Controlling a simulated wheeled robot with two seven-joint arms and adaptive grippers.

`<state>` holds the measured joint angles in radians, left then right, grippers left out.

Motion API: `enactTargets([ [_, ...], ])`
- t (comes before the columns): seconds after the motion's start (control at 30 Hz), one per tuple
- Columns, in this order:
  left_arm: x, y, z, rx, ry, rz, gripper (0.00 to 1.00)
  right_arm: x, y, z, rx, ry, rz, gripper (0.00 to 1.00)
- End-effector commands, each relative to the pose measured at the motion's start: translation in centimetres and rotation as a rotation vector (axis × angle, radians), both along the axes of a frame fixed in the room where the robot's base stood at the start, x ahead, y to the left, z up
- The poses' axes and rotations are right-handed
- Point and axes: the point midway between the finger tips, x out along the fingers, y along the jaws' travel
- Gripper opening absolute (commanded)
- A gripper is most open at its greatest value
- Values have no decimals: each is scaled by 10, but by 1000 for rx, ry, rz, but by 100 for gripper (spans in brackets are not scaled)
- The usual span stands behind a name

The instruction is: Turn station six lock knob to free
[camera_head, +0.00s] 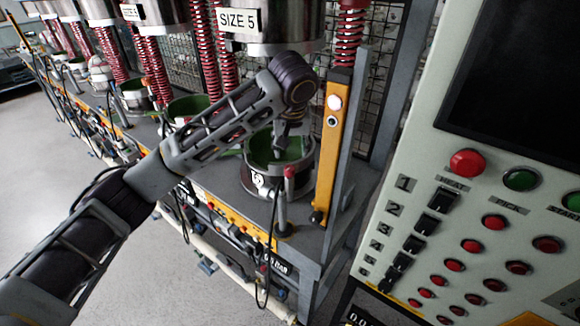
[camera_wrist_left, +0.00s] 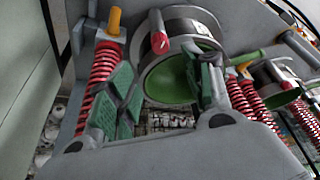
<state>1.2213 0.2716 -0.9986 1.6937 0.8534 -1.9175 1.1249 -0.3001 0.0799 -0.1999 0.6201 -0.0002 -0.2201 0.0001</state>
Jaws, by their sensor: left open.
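At the end station, a round press pot (camera_head: 262,181) with a green inside stands on a grey bench. In front of it is a short grey post with a red-topped knob (camera_head: 289,173); this also shows in the left wrist view (camera_wrist_left: 160,42), by the pot's rim. I cannot read whether it stands at free or locked. My left gripper (camera_head: 285,140) points down over the pot, partly hidden by its own wrist. My right gripper is not in view.
A yellow upright (camera_head: 325,150) with a lit button stands right of the pot. A control panel (camera_head: 470,220) with switches and red buttons fills the right. A press cylinder marked SIZE 5 (camera_head: 265,25) and red springs (camera_head: 203,50) stand behind my arm. Open floor (camera_head: 165,285) lies lower left.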

Motion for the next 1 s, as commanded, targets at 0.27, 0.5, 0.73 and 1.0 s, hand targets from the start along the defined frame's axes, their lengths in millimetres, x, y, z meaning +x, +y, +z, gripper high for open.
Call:
enactTargets([
  [0.27, 12, 2, -27, 1, 2, 3, 51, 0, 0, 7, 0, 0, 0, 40],
  [0.5, 24, 2, -57, 1, 2, 3, 51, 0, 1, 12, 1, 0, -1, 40],
  [0.73, 35, 3, -85, 1, 2, 3, 51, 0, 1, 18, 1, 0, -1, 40],
  [1.0, 46, 3, -111, 0, 1, 2, 51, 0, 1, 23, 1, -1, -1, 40],
])
